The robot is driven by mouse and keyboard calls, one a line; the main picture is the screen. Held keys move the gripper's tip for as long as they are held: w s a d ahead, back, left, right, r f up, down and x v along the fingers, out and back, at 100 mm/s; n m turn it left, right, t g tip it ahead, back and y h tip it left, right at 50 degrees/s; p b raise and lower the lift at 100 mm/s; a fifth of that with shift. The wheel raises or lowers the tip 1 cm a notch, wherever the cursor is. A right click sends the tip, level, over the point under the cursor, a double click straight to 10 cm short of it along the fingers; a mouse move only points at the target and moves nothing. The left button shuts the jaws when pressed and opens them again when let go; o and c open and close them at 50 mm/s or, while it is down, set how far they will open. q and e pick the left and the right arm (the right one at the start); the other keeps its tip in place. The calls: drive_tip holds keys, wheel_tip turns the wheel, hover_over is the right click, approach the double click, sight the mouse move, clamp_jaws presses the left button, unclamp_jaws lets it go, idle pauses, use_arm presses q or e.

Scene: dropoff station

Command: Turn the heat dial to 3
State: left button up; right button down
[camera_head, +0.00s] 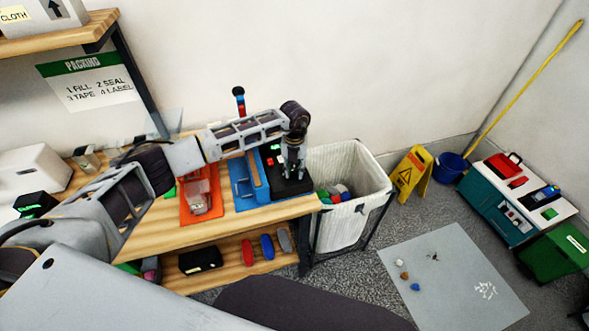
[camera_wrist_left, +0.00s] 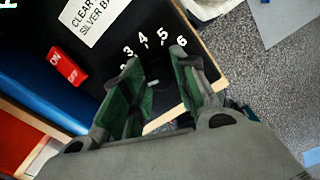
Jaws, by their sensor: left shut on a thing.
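The black heat sealer (camera_head: 304,185) sits at the right end of the wooden bench, and its black panel (camera_wrist_left: 110,60) fills much of the left wrist view. White numbers around the dial include 3, 4, 5 and 6. The dark heat dial (camera_wrist_left: 158,76) lies between my left gripper's fingers (camera_wrist_left: 157,60), which are shut on it. The dial's pointer is hard to make out, so I cannot tell its setting. In the head view my left gripper (camera_head: 292,168) points down over the sealer and hides the dial. My right gripper is not in view.
A red on/off switch (camera_wrist_left: 67,67) and a white label (camera_wrist_left: 94,22) are on the panel. A blue tray (camera_head: 240,190) and an orange mat (camera_head: 188,213) lie left of the sealer. A white bin (camera_head: 350,165) stands right of the bench.

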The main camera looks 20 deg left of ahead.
use_arm(q)
drive_tip(key=shift+w+f+m+b, duration=0.1)
drive_tip(key=shift+m+b, duration=1.65)
drive_tip(key=shift+m, duration=0.25)
drive_tip(key=m+b, duration=0.3)
drive_tip(key=m, duration=0.1)
drive_tip(key=shift+m+b, duration=0.3)
drive_tip(key=shift+b, duration=0.05)
drive_tip(key=shift+m, duration=0.3)
drive_tip(key=shift+m+b, duration=0.75)
drive_tip(key=shift+m, duration=0.35)
drive_tip(key=shift+r, duration=0.2)
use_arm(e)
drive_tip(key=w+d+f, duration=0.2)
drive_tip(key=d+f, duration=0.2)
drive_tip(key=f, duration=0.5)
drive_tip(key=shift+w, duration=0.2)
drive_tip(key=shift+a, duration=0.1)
